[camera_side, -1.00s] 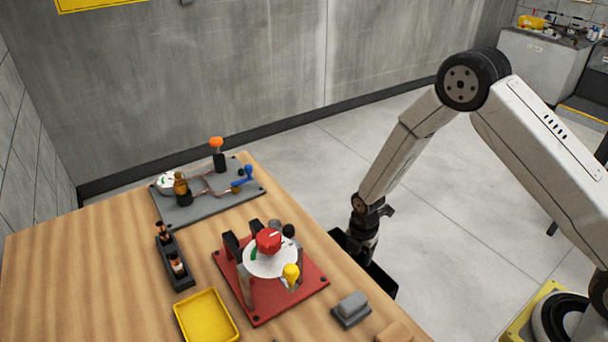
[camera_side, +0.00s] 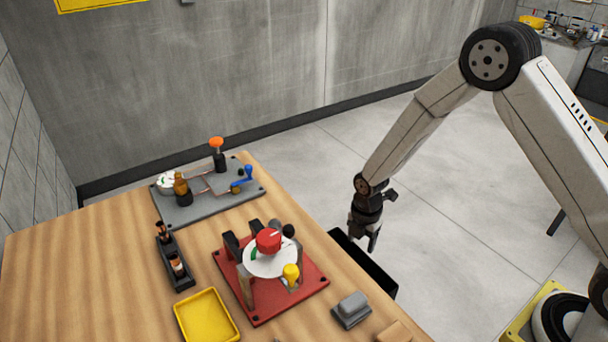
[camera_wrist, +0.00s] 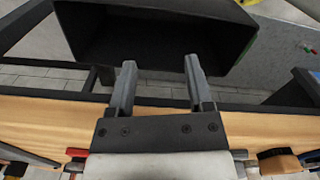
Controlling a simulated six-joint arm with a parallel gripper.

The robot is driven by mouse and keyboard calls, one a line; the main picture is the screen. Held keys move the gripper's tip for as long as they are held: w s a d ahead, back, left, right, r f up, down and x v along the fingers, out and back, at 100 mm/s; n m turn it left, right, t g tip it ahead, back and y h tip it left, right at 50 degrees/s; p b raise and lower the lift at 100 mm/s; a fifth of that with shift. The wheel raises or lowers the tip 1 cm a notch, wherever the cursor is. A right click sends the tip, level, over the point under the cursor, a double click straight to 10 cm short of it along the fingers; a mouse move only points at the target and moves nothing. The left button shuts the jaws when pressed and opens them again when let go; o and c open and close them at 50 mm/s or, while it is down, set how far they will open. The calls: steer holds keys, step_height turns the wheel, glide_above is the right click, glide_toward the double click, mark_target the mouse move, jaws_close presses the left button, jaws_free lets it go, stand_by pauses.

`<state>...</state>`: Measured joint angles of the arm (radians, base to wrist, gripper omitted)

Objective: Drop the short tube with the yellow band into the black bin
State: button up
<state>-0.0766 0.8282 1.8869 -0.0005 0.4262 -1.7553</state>
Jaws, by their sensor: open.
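The black bin (camera_side: 378,272) stands off the right edge of the table in the side view. It also fills the top of the wrist view (camera_wrist: 150,40), where its inside is dark and no tube can be made out. My gripper (camera_side: 364,245) is above the bin in the side view. In the wrist view the two fingers of my gripper (camera_wrist: 158,75) are apart with nothing between them. The short tube with the yellow band is not seen in either view; it may be in the dark of the bin, but I cannot tell.
A red fixture plate (camera_side: 308,295) with a white disc and red knob stands near the bin. A yellow tray (camera_side: 207,316), a black rack (camera_side: 180,280), a grey block (camera_side: 351,309) and a grey board (camera_side: 240,205) with copper piping are on the wooden table. The table's left part is clear.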

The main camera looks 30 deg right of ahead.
steer(key=shift+r, duration=1.35)
steer(key=s+d+r+m+t, duration=0.2)
steer(key=s+r+m, duration=1.1)
steer(key=m, duration=0.8)
steer(key=shift+s+d+t, duration=0.3)
steer(key=shift+s+d, duration=0.15)
steer(key=shift+d, duration=0.15)
